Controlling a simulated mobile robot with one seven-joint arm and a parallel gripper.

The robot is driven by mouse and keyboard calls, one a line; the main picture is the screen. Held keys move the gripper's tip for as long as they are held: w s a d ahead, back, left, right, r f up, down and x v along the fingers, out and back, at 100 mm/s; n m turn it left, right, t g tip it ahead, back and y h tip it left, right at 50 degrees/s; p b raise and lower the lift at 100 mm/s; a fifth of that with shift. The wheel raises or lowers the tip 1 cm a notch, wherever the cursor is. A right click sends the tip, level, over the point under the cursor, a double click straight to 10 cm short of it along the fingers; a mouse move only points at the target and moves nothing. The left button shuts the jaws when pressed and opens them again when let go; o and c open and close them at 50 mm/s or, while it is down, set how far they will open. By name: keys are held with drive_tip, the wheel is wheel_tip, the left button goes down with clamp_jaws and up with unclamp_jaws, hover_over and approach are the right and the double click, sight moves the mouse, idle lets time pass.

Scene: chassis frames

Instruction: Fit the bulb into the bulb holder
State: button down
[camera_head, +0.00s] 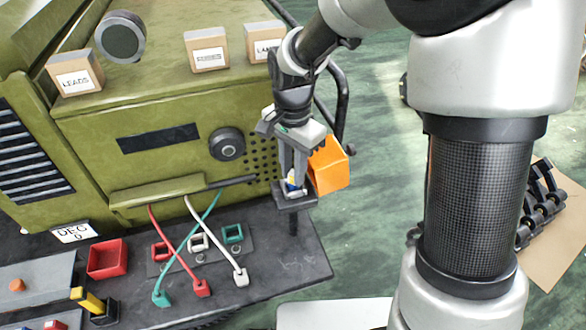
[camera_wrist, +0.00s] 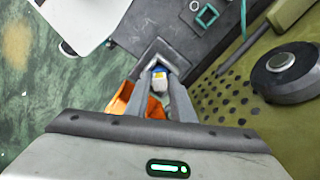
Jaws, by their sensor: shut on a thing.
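My gripper (camera_head: 292,180) points down at the right end of the dark bench, in front of the green machine. It is shut on a small bulb (camera_wrist: 160,83), which looks pale with blue and yellow parts between the fingertips. The dark square bulb holder (camera_head: 294,201) stands on a post at the bench's right edge. The bulb is at the holder's opening; in the wrist view the holder's grey rim (camera_wrist: 160,47) surrounds its far end. The fingers hide much of the bulb, so I cannot tell how deep it sits.
An orange open box-shaped cover (camera_head: 330,166) is right beside my fingers. The green machine (camera_head: 170,135) with a round knob (camera_head: 227,145) stands close behind. Red, teal and white cables (camera_head: 184,240) cross the bench to the left. A red tray (camera_head: 107,259) is farther left.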

drive_tip(key=shift+f, duration=0.2)
drive_tip(key=c, duration=1.8)
unclamp_jaws()
drive_tip(key=shift+r, duration=0.1)
